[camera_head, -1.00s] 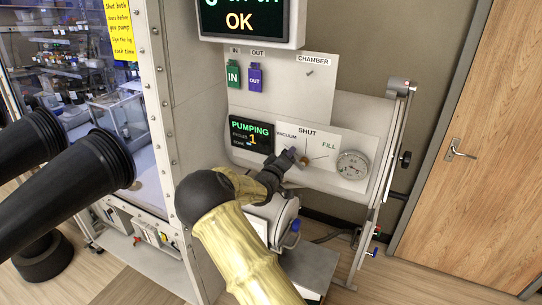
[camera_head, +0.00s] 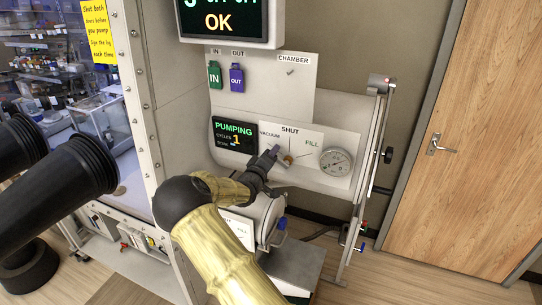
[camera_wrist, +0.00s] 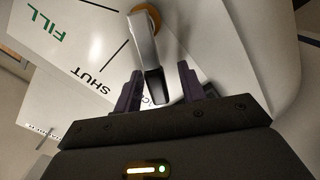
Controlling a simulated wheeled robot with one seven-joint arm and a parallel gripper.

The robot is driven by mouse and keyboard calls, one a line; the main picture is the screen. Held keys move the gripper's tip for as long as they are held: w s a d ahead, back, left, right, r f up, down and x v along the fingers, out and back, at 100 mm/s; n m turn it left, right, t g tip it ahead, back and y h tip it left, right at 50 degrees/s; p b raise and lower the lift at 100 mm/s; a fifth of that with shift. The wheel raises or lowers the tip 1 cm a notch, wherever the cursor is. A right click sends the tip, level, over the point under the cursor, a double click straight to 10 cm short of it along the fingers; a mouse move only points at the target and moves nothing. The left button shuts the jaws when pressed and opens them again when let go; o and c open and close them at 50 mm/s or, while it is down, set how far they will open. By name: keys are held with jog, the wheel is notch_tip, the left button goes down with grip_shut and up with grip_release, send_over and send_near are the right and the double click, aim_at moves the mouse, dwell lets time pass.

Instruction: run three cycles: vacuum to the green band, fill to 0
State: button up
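The valve panel carries the words VACUUM, SHUT and FILL. Its lever turns on a brass hub (camera_head: 289,158), and the metal lever (camera_wrist: 146,45) with its dark tip shows in the wrist view, lying toward the VACUUM side. My gripper (camera_head: 272,155) is at the lever's end. In the wrist view my gripper (camera_wrist: 158,88) has its two fingers apart, one on each side of the tip, with gaps visible. The round gauge (camera_head: 335,161) is right of the valve; its needle and green band are too small to read. The display (camera_head: 235,136) reads PUMPING, cycles 1.
Above hang a green IN tag (camera_head: 214,75), a violet OUT tag (camera_head: 237,78) and a screen (camera_head: 230,22) reading OK. Black glove sleeves (camera_head: 70,180) stick out at left. A rail (camera_head: 372,160) stands right of the gauge; a wooden door (camera_head: 455,150) is further right.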

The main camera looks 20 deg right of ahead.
jog(key=shift+r, duration=0.1)
jog(key=b+v, duration=0.5)
jog(key=v, duration=1.2)
jog(key=shift+s+b, duration=0.15)
jog(key=shift+b, duration=0.2)
jog(key=shift+a, duration=0.15)
dwell(5.7)
